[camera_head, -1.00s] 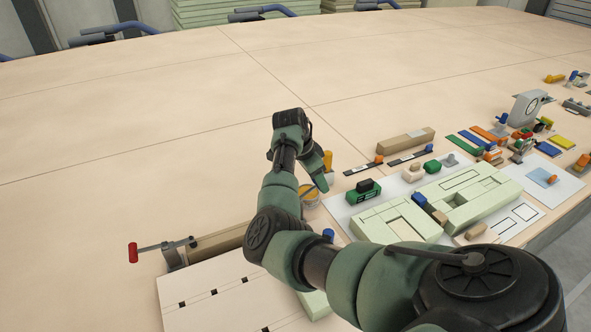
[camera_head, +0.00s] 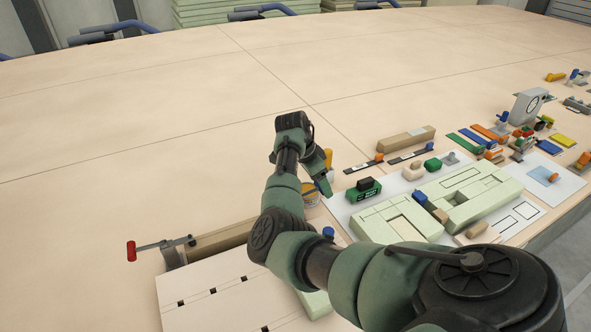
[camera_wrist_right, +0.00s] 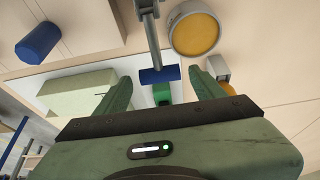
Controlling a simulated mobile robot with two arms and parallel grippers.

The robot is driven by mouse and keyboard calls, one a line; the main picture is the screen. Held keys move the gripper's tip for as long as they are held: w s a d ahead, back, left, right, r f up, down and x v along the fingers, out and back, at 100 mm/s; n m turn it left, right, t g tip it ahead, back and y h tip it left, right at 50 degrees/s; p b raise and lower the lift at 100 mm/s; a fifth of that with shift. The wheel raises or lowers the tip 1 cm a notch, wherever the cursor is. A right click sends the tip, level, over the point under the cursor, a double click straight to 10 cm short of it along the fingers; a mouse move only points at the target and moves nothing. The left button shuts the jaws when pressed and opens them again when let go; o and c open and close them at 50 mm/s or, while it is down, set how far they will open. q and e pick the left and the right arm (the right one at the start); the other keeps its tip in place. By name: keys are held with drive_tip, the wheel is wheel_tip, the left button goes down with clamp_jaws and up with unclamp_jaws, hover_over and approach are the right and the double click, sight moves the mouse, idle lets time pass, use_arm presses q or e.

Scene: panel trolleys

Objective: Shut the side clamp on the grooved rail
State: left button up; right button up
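My right gripper (camera_head: 326,176) is open near the left edge of the white mat. In the right wrist view its fingers (camera_wrist_right: 162,78) stand apart. A clamp lever, a grey bar with a blue cross handle (camera_wrist_right: 160,75), shows between and beyond the fingertips; I cannot tell whether they touch. In the head view this lever is mostly hidden by my arm. A brown wooden rail (camera_head: 222,238) runs behind my arm; its groove is not clear. A second clamp with a red handle (camera_head: 131,251) stands at its left end, its lever lying nearly level. My left gripper is not in view.
A round yellow-topped tin (camera_wrist_right: 195,33) is close to my right fingers. A blue cylinder (camera_wrist_right: 38,43) and a pale green block (camera_wrist_right: 75,95) lie to the left in the wrist view. A slotted white board (camera_head: 215,295) lies in front of the rail. The far table is clear.

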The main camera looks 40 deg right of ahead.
drive_tip(key=shift+r, duration=0.15)
drive_tip(key=shift+p+v, duration=2)
drive_tip(key=shift+a, duration=0.1)
drive_tip(key=p+v, duration=0.3)
drive_tip(key=shift+a+r+p, duration=0.15)
drive_tip(key=shift+r+p, duration=0.2)
drive_tip(key=shift+p, duration=0.05)
drive_tip(key=shift+w, duration=0.1)
